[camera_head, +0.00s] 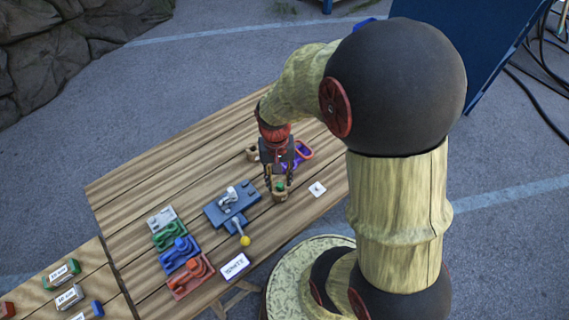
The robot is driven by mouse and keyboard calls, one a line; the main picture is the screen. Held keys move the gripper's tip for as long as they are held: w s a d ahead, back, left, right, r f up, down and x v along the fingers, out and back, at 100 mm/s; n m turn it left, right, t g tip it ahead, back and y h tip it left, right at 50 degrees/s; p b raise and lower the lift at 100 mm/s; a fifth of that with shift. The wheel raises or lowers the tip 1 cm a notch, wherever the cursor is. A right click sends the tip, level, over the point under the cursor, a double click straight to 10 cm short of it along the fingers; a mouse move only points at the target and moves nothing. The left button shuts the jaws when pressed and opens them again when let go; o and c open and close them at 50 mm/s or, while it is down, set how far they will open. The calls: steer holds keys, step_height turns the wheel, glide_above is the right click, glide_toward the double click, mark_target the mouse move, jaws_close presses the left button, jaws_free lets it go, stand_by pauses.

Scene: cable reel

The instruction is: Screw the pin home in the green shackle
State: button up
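A row of coloured plates with small fittings lies at the left of the table. The green one (168,235) is second from the top, and its fitting is probably the green shackle, too small to make out. My gripper (279,184) points down near the table's middle, over a small tan cup-like holder (280,196). A small green piece (280,187) shows between the fingertips at the holder's top. It may be the pin. I cannot tell whether the fingers touch it or are apart from it.
The wooden table (130,195) also holds a grey plate (161,217), blue plate (180,254), red plate (190,276), blue clamp-like fixture (226,208) with a yellow knob (245,240), a purple-and-orange item (303,152), another tan holder (252,153) and white cards (235,266). The left end is clear.

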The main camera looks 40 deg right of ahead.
mark_target(280, 185)
steer(key=w+d+f+m, duration=0.2)
steer(key=w+f+m, duration=0.1)
steer(key=w+d+f+m, duration=0.1)
steer(key=f, duration=0.1)
steer(key=shift+w+d+m+t, duration=0.25)
steer(key=shift+m+t, duration=0.15)
steer(key=shift+w+m, duration=0.15)
steer(key=shift+m, duration=0.35)
steer(key=shift+f+b, duration=1.25)
steer(key=shift+f, duration=0.6)
steer(key=shift+f, duration=0.15)
steer(key=shift+f+b, duration=1.55)
steer(key=shift+f, duration=0.75)
steer(key=shift+c, duration=0.9)
jaws_close()
